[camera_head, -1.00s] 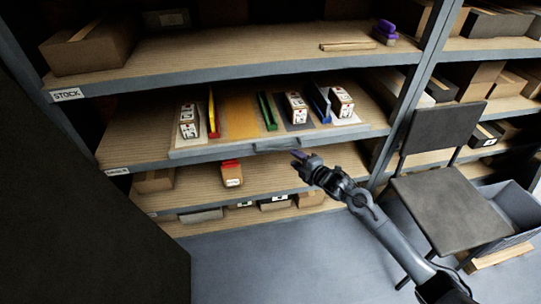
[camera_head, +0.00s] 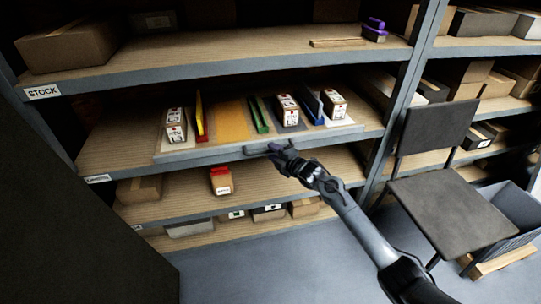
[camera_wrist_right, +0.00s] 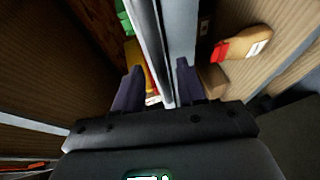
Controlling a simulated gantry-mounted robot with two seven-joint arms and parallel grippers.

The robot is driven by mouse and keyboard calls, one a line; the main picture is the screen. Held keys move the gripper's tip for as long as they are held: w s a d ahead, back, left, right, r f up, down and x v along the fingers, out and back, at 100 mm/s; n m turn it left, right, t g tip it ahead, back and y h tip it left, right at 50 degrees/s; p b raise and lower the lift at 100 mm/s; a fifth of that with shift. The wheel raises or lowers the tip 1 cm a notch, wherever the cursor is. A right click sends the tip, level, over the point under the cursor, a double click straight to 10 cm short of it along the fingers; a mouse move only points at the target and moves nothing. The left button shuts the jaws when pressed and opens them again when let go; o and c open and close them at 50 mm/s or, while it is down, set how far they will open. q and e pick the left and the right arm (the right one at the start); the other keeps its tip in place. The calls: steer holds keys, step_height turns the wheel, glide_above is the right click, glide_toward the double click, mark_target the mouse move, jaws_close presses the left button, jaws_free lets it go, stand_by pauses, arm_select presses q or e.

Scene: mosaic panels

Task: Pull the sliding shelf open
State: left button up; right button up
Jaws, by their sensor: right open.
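The sliding shelf (camera_head: 205,153) is a pale board with a grey front edge on the middle shelf level. It bears white boxes, coloured dividers and a yellow section. A dark handle (camera_head: 256,150) is on its front edge. My right gripper (camera_head: 276,150) is at the right part of the handle, its fingers toward the shelf. In the right wrist view, the open purple fingers (camera_wrist_right: 160,82) lie either side of a grey front bar (camera_wrist_right: 172,35); contact cannot be told. My left gripper is not in view.
A dark chair (camera_head: 440,205) stands at right, next to a grey bin (camera_head: 515,225). A red-topped box (camera_head: 221,181) sits on the shelf below. A large dark panel (camera_head: 80,210) fills the left. Clear floor (camera_head: 260,260) lies in front of the rack.

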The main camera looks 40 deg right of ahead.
steer(key=shift+w+f+b, duration=0.25)
steer(key=shift+w+b, duration=0.15)
steer(key=shift+w, duration=0.65)
steer(key=shift+c, duration=0.3)
jaws_close()
